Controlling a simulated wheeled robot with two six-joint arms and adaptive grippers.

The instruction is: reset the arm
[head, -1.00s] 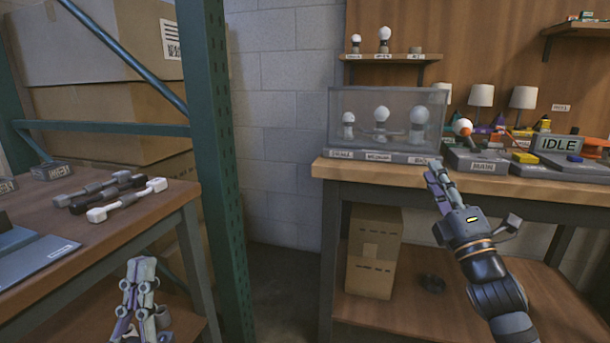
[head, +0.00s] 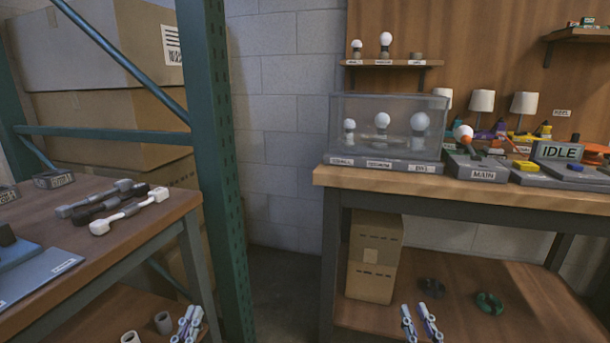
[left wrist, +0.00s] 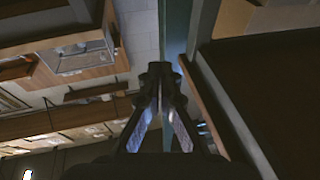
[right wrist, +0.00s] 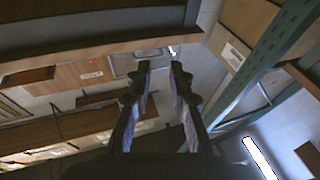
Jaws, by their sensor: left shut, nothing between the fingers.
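My left gripper (head: 187,325) is at the bottom edge of the head view, low between the left table and the green post. In the left wrist view (left wrist: 160,75) its fingers meet at the tips with nothing held. My right gripper (head: 422,325) is at the bottom edge of the head view, in front of the right bench's lower shelf. In the right wrist view (right wrist: 161,68) its fingers are apart and empty. The rest of both arms is outside the head view.
The right bench (head: 500,195) carries a clear case (head: 385,125) with bulbs, a MAIN base (head: 475,167) and an IDLE sign (head: 558,151). The left table (head: 150,228) holds several rods. A green post (head: 210,150) stands between them. A carton (head: 373,260) sits on the lower shelf.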

